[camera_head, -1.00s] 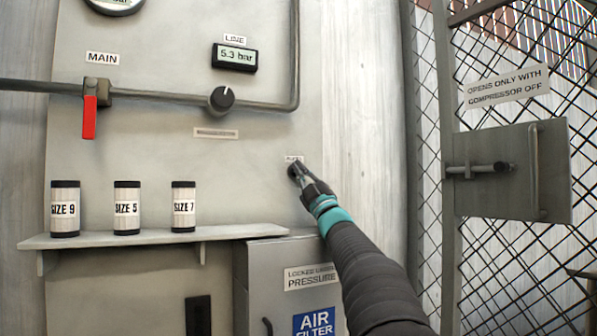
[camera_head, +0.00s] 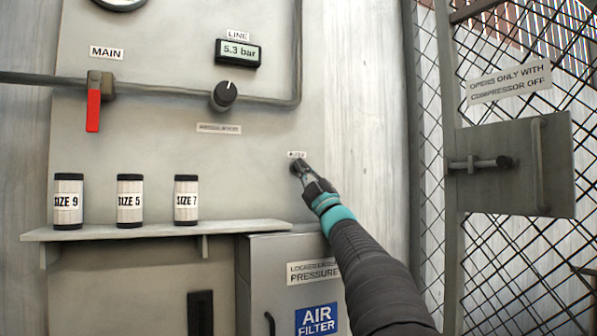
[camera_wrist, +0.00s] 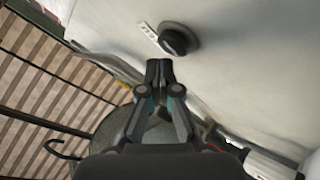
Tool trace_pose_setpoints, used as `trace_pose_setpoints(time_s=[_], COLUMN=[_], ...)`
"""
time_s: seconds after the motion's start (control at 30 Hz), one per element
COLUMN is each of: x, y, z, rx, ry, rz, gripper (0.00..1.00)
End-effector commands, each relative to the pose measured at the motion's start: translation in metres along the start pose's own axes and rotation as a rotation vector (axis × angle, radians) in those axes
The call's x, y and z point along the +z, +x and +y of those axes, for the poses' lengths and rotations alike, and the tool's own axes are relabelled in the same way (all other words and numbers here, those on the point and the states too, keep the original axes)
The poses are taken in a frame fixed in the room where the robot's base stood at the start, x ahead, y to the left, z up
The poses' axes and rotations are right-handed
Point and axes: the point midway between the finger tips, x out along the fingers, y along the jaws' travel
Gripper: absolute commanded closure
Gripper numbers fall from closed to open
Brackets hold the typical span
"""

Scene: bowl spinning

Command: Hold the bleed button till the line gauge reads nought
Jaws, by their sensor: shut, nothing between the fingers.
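The line gauge (camera_head: 238,52) is a small black display under a LINE label, and it reads 5.3 bar. The bleed button is the dark round knob (camera_wrist: 180,39) on the panel in the wrist view, with a small white label beside it. In the head view my gripper (camera_head: 299,168) is at that spot, just under a small label, and largely hides the button. In the wrist view my gripper (camera_wrist: 158,68) is shut and empty, its tips close to the button. I cannot tell whether they touch it.
The red-handled MAIN valve (camera_head: 93,108) hangs down at the left. A round dial knob (camera_head: 223,96) sits on the pipe. A shelf (camera_head: 155,231) holds three labelled canisters. A grey air filter cabinet (camera_head: 262,262) stands below my arm. A bolted mesh gate (camera_head: 515,165) is at the right.

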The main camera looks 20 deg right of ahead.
Motion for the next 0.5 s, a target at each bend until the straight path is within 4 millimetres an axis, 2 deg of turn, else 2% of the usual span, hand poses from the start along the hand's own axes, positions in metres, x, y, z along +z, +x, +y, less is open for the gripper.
trace_pose_setpoints(time_s=[0.03,0.5], x=[0.0141,0.0142], y=[-0.0095,-0.0167], z=[-0.0131,-0.0052], rx=[-0.013,-0.011], ry=[0.009,0.003], rz=[-0.021,-0.027], gripper=[1.0,1.0])
